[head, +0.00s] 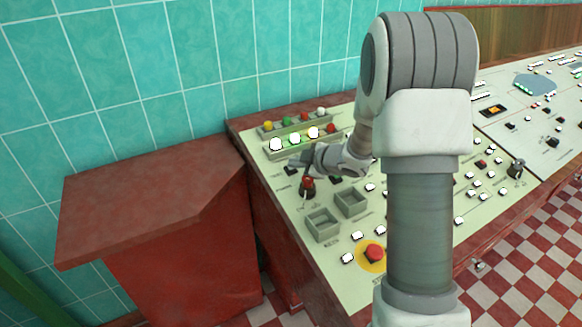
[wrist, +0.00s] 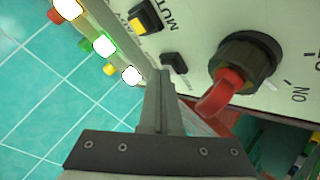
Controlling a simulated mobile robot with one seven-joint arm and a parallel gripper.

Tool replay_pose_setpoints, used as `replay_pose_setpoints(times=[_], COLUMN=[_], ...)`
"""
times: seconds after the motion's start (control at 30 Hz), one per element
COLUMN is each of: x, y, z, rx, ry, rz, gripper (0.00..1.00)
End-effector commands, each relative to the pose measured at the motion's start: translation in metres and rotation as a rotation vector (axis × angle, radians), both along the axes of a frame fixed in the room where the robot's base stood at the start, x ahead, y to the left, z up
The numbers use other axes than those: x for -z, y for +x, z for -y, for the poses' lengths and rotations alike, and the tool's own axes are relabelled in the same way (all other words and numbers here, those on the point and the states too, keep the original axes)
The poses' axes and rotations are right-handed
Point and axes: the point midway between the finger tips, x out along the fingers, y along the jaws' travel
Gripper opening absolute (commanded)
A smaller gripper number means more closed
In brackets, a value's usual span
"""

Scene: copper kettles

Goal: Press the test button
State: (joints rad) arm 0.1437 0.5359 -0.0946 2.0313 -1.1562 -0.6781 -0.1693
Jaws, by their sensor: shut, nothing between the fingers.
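The test button is probably the small black button (wrist: 174,62) on the panel in the wrist view; its label cannot be read there. A small dark button also shows in the head view (head: 291,171), at the panel's left side. My gripper (wrist: 160,78) is shut and empty. Its fingertips are close beside the black button in the wrist view; whether they touch it I cannot tell. In the head view my gripper (head: 297,162) is low over the panel's left part, just by the dark button.
A rotary switch with a red handle (wrist: 222,92) stands close to the right of my fingers. Rows of coloured lamps (head: 295,138) line the panel's back. A red emergency button (head: 375,252) is at the front. A red cabinet (head: 150,195) stands left.

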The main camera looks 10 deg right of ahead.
Motion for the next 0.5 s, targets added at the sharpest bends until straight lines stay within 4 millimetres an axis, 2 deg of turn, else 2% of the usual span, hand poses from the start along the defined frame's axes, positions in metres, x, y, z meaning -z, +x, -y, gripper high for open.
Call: replay_pose_setpoints(times=[0.33, 0.5], x=[-0.014, -0.015], y=[-0.002, -0.003], z=[0.001, 0.001], rx=[0.001, 0.001], ry=[-0.001, -0.001], rz=[0.000, 0.000], gripper=[0.00, 0.00])
